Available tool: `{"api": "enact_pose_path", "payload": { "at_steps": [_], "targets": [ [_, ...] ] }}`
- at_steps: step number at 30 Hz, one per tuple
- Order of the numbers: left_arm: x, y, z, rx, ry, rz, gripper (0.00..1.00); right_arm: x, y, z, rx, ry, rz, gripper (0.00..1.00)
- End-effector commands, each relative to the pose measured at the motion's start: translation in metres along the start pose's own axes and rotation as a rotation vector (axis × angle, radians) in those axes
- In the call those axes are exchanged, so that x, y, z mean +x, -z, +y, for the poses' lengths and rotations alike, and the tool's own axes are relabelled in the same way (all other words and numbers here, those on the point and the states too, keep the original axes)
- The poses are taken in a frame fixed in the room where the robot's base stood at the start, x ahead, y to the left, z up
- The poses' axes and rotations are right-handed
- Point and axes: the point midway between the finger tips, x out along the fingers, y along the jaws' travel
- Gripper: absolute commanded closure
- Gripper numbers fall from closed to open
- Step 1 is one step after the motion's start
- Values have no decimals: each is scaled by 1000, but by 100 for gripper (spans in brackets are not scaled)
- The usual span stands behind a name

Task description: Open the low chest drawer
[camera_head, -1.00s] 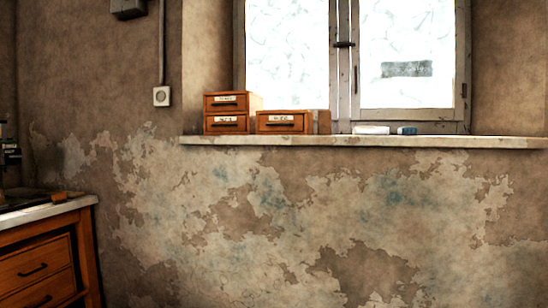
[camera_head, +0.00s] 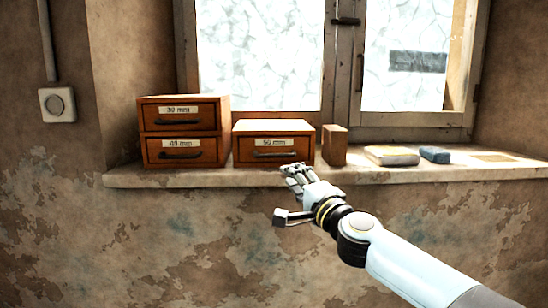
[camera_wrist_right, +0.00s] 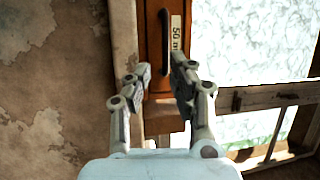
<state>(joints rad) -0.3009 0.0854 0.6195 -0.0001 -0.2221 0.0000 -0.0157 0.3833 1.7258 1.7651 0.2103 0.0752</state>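The low chest (camera_head: 298,126) is a wooden box with one drawer (camera_head: 250,158), labelled 50 mm, on the window sill. The drawer is shut. Its dark bar handle (camera_head: 275,155) is at the middle of the front. My right gripper (camera_head: 294,173) is in front of the sill, just below and right of the handle. In the right wrist view, turned sideways, the fingers (camera_wrist_right: 160,82) are apart with nothing between them. There the handle (camera_wrist_right: 162,36) lies beyond the fingertips, apart from them. My left gripper is in neither view.
A taller chest (camera_head: 185,103) with two shut drawers, labelled 30 mm and 40 mm, stands left of the low chest. A small wooden block (camera_head: 334,146) stands close on its right. A pale block (camera_head: 391,155) and a blue block (camera_head: 435,154) lie farther right on the sill (camera_head: 360,176).

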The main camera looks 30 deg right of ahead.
Motion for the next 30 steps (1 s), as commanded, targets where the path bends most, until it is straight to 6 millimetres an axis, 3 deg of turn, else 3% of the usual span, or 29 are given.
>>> {"api": "enact_pose_path", "payload": {
  "at_steps": [2, 8, 18, 30],
  "targets": [
    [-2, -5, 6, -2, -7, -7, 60, 7, 1, -8, 19, 10, 2, 79],
    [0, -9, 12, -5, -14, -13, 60, 40, 0, -8, 24, 11, 4, 79],
    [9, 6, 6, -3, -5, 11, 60, 98, 0, -6, 21, 9, 3, 79],
    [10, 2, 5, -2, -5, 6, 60, 109, 0, -8, 19, 8, 1, 79]
  ]
}}
